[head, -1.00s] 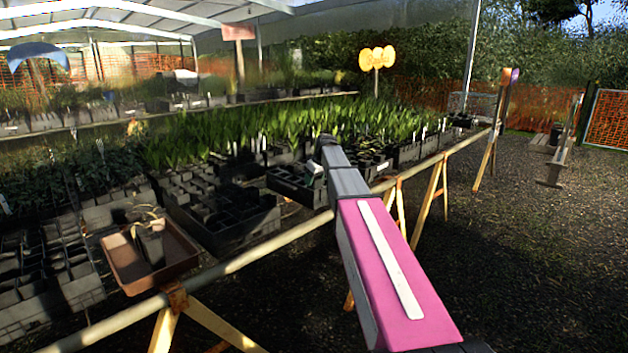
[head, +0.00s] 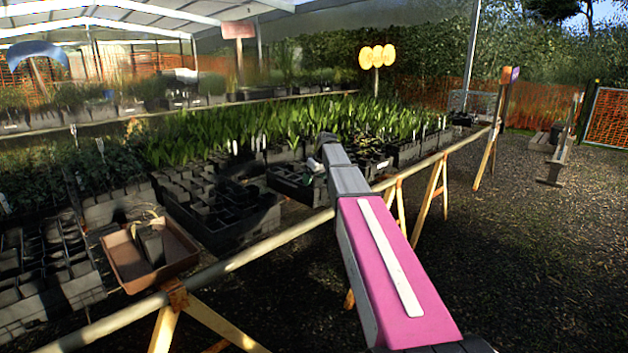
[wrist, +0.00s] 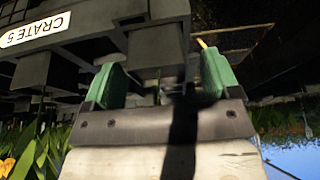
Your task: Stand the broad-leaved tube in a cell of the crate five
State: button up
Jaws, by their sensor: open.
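Crate five (wrist: 85,25), a dark crate with a white "CRATE 5" label, fills the upper left of the wrist view. My gripper (wrist: 160,78) is open, its two green fingers apart beside the crate. A dark square tube-like block (wrist: 158,50) shows between and beyond the fingers; I see no leaves on it and cannot tell whether it touches them. In the head view my arm reaches over the bench and mostly hides the gripper. A dark tube with a pale-leaved plant (head: 152,243) stands in a brown tray; I cannot tell whether it is the broad-leaved one.
The brown tray (head: 121,262) sits near the bench's front rail (head: 250,254). Dark crates (head: 243,235) of square cells flank it, and leafy plants (head: 220,130) stand in rows behind. Yellow trestle legs (head: 432,200) hold the bench.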

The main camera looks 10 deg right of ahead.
jog(key=v, duration=1)
jog(key=shift+a, duration=0.1)
jog(key=s+a+f+m+g+h, duration=0.1)
jog(key=s+f+m, duration=0.1)
jog(key=s+f, duration=0.8)
jog(key=s+a+f+m+g, duration=0.15)
jog(key=s+f, duration=0.45)
jog(key=f, duration=0.7)
jog(key=s+f+m+g+h, duration=0.1)
jog(key=s+f+m, duration=0.2)
jog(key=s+f, duration=1)
jog(key=s, duration=0.4)
jog(key=shift+s+f+m+h, duration=0.35)
jog(key=shift+s+h, duration=0.05)
